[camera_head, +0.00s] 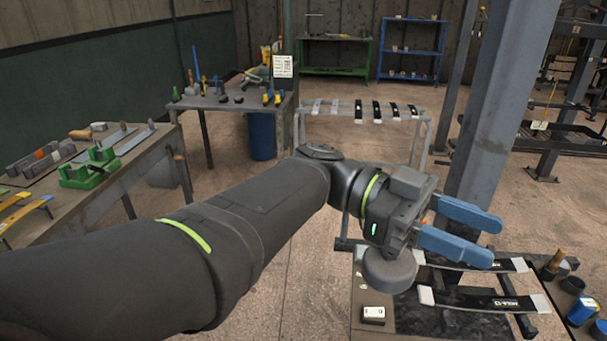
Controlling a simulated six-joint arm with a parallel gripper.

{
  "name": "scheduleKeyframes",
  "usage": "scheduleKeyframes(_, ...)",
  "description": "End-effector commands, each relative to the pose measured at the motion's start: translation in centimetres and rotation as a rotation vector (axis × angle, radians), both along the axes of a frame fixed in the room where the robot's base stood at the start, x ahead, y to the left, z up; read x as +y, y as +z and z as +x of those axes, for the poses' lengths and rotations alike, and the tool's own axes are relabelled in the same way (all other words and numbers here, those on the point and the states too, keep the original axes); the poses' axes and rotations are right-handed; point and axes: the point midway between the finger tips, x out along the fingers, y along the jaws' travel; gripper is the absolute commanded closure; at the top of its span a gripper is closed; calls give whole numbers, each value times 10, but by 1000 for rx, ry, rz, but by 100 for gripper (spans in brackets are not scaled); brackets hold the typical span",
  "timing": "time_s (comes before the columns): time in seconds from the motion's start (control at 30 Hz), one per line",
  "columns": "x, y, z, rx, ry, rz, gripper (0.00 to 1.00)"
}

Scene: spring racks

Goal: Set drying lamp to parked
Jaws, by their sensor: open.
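My gripper (488,243) has two blue fingers, spread apart with nothing between them. It reaches out to the right, above the near right workbench (358,290). I cannot pick out a drying lamp with certainty. A grey rounded disc-like shape (388,272) shows just below my wrist; I cannot tell whether it is a lamp head or part of my arm. A small white box with a dark base (373,314) sits on the bench below it, apart from my gripper. My arm and wrist hide part of the bench and the floor behind.
Two black strips with white ends (487,301) lie on the near bench. A blue container (582,311) and dark round pots stand at its right end. A grey post (500,110) rises behind my gripper. A rack with several strips (350,108) stands farther back. Floor between is clear.

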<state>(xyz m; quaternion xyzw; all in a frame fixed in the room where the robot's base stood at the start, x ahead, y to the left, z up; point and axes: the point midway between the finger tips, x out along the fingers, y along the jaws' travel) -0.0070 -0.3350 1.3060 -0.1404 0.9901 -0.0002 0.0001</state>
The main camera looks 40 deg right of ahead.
Motion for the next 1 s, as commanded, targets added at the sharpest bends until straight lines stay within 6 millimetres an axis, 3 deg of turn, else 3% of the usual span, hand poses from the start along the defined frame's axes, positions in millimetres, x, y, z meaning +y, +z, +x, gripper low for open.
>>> scheduleKeyframes(0.4,2,4,-6,1,1,0,55)
scheduleKeyframes(0.57,-3,3,-13,-13,8,11,87)
scheduleKeyframes(0.63,-11,2,-23,-33,25,25,100)
scheduleKeyframes(0.77,-40,-8,-41,-72,104,46,100)
scheduleKeyframes(1.0,-104,-42,-56,-150,326,50,100)
